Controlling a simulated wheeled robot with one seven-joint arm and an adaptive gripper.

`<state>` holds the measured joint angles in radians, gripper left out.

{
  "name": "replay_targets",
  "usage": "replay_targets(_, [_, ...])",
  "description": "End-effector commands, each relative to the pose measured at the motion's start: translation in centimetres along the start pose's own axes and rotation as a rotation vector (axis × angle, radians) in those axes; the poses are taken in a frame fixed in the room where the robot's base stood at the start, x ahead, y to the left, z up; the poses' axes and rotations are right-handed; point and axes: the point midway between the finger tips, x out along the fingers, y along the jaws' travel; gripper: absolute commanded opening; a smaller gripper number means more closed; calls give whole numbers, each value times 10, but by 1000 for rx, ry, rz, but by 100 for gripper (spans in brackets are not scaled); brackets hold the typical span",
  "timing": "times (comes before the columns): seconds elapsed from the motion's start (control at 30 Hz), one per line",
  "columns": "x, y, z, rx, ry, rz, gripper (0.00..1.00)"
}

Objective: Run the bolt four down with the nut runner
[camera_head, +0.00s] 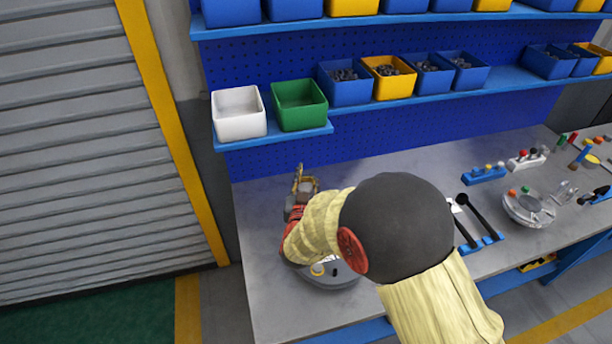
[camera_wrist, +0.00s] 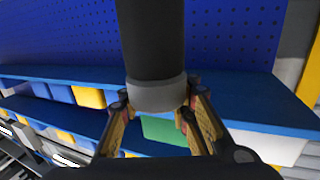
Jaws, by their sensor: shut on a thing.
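In the wrist view, a thick dark cylinder with a light grey collar (camera_wrist: 157,94), which looks like the nut runner, stands between the fingers of my gripper (camera_wrist: 155,115). The gripper is shut on it. In the head view my arm covers most of my gripper (camera_head: 301,190), and the tool's lower end is hidden. A round grey flanged shell (camera_head: 330,276) lies on the bench, partly behind my arm. A yellow piece and a small dark piece show on its near side. I cannot tell which bolt is number four or whether the tool touches one.
The grey bench (camera_head: 262,313) is clear at its front left. A white bin (camera_head: 239,113) and a green bin (camera_head: 299,105) stand on the low shelf behind. To the right are a rack with black-handled tools (camera_head: 482,222) and another round fixture (camera_head: 528,209).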

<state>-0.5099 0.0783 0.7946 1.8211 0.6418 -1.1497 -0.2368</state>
Motion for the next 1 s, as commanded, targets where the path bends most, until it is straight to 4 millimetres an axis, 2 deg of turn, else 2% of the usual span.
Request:
replay_targets(0.33, [1, 0, -2, 2, 5, 0, 0])
replay_targets(1.0, [1, 0, 11, 1, 4, 0, 0])
